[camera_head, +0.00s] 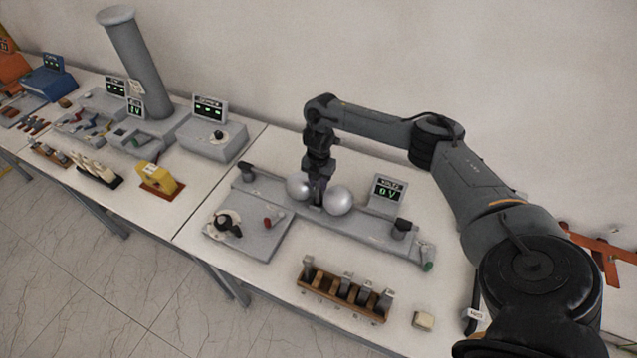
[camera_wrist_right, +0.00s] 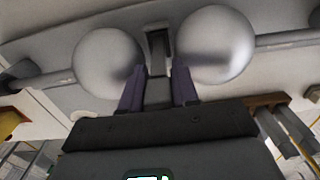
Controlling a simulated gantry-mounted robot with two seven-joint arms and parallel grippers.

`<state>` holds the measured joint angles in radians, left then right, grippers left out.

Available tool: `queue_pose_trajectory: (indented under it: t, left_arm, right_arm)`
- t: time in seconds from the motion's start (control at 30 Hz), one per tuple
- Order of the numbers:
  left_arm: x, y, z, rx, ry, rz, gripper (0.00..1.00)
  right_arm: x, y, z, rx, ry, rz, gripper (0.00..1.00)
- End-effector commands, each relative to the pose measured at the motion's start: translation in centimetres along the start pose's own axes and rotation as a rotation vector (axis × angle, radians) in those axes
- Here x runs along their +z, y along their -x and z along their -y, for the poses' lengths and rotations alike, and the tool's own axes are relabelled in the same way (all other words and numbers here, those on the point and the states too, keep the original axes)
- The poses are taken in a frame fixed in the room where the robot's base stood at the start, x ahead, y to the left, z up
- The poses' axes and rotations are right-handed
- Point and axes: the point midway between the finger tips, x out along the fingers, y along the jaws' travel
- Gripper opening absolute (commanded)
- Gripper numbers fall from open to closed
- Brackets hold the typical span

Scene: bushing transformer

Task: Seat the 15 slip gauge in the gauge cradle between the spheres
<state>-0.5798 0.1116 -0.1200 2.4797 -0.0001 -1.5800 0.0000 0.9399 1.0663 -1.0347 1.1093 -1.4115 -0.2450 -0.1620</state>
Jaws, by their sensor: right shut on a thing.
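Two silver spheres, the left one (camera_head: 298,187) and the right one (camera_head: 340,201), sit on the grey sphere-gap stand (camera_head: 372,236). They also fill the upper part of the right wrist view, left (camera_wrist_right: 105,60) and right (camera_wrist_right: 217,45). My right gripper (camera_head: 317,192) points down between the spheres. In the right wrist view its purple fingers (camera_wrist_right: 158,92) are shut on a narrow grey slip gauge (camera_wrist_right: 157,84). The gauge's far end lies in the gap between the spheres. The cradle is mostly hidden there, and I cannot tell whether the gauge rests in it. My left gripper is not in view.
A wooden rack (camera_head: 341,296) with several gauges stands in front of the stand. A meter (camera_head: 388,196) reading 0 V stands behind it. A control panel (camera_head: 246,232) with knobs is at front left. A small pale block (camera_head: 423,321) lies right of the rack.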

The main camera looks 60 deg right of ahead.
Motion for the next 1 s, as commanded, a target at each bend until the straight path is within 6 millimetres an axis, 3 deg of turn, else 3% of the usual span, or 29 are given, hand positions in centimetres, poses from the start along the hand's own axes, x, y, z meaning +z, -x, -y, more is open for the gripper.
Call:
queue_pose_trajectory:
  t: [0.37, 0.4, 0.47, 0.77, 1.0]
  left_arm:
    - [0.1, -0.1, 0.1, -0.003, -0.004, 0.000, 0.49]
    - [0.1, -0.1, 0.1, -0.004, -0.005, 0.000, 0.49]
    - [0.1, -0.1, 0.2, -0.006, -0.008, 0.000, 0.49]
    - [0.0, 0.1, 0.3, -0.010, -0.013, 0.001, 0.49]
    - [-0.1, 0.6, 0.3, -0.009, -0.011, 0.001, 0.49]
  right_arm:
    - [0.0, -0.3, -0.1, 0.002, 0.000, 0.000, 0.00]
    - [0.0, -0.3, -0.1, 0.001, 0.000, 0.000, 0.34]
    - [0.0, -0.3, -0.1, 0.001, 0.000, 0.000, 0.40]
    - [0.0, 0.1, -0.1, 0.002, 0.000, 0.000, 0.40]
    - [0.0, 3.0, -0.2, 0.005, 0.001, 0.001, 0.40]
